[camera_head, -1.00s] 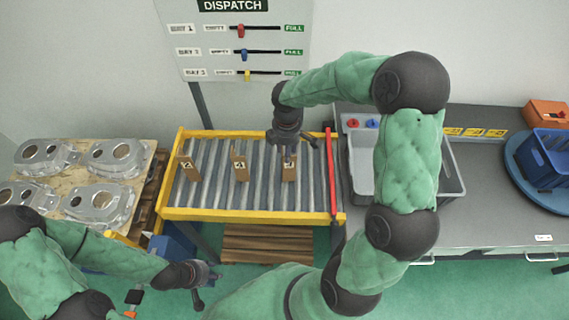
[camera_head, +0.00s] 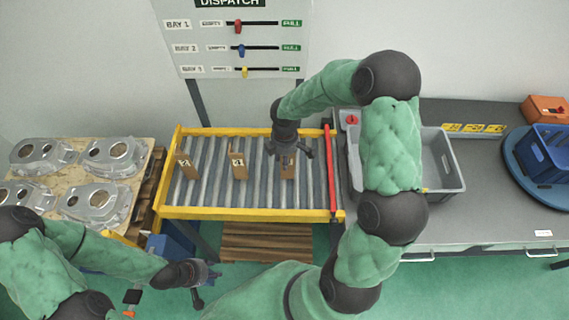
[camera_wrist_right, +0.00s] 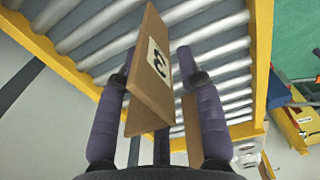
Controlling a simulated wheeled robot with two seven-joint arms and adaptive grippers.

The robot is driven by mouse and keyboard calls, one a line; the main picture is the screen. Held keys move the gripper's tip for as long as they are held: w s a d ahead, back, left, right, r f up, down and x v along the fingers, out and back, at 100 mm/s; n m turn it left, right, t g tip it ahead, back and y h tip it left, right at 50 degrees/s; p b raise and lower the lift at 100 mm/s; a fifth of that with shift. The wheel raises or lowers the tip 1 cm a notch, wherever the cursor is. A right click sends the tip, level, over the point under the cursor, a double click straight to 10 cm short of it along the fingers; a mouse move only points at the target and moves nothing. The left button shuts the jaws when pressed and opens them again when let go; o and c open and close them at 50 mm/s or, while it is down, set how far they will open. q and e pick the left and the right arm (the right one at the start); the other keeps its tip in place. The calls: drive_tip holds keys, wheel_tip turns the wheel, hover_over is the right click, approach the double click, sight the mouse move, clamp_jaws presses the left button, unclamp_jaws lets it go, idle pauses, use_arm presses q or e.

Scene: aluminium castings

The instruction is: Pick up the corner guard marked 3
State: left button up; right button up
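Three brown corner guards stand on the roller conveyor (camera_head: 210,199). The left one (camera_head: 187,166) is marked 2 and the middle one (camera_head: 238,166) is marked 1. The right one (camera_head: 287,170) is partly covered by my right gripper (camera_head: 290,148); in the right wrist view this guard (camera_wrist_right: 150,85) shows a mark that looks like a 3, seen tilted. There my right gripper (camera_wrist_right: 157,75) has its fingers apart, one on each side of the guard, with a gap visible on the right. My left gripper (camera_head: 208,284) is empty and open, low in front of the conveyor.
A red bar (camera_head: 331,175) crosses the conveyor's right end. A grey tray (camera_head: 440,160) stands on the bench to the right, partly behind my right arm. A pallet with castings (camera_head: 95,205) is at the left. The dispatch board (camera_head: 240,85) stands behind.

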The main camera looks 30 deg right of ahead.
clamp_jaws()
drive_tip(key=shift+r, duration=0.15)
